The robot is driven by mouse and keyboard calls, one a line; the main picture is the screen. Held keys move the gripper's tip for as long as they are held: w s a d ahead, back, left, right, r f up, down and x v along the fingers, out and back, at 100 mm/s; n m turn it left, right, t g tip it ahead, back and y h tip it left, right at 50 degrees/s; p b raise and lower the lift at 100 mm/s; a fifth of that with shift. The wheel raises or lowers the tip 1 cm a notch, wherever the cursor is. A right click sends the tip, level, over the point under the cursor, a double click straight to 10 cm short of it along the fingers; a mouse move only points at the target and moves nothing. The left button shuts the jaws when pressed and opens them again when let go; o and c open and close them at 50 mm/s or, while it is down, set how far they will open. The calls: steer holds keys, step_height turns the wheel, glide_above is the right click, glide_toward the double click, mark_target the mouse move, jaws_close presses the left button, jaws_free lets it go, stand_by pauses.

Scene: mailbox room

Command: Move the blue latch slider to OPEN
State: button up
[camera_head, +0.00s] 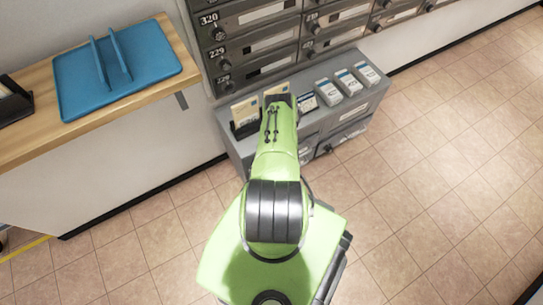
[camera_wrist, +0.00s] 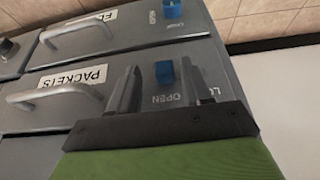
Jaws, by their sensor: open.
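In the wrist view, a blue latch slider (camera_wrist: 164,72) sits on the grey drawer front labelled PACKETS (camera_wrist: 72,77). It stands just above the printed word OPEN in the picture, with a partly hidden word starting LO to its right. My gripper (camera_wrist: 160,66) is open, one finger to the left of this slider and one to the right. I cannot tell whether either finger touches it. A second blue slider (camera_wrist: 172,9) is on the neighbouring front at the top. In the head view my gripper is mostly hidden by my arm, and the sliders are not visible.
Metal handles (camera_wrist: 62,95) stick out from the drawer fronts. In the head view, the grey cabinet (camera_head: 350,125) carries envelopes and several small boxes (camera_head: 350,83). Mailboxes (camera_head: 260,40) rise behind it. A wooden counter with a blue tray (camera_head: 150,62) is at left. The tiled floor at right is clear.

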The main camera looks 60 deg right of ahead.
steer(key=p+v, duration=0.8)
steer(key=v, duration=0.7)
steer(key=shift+r+p, duration=0.25)
steer(key=shift+p, duration=0.05)
steer(key=shift+s+a, duration=0.1)
steer(key=shift+s, duration=0.05)
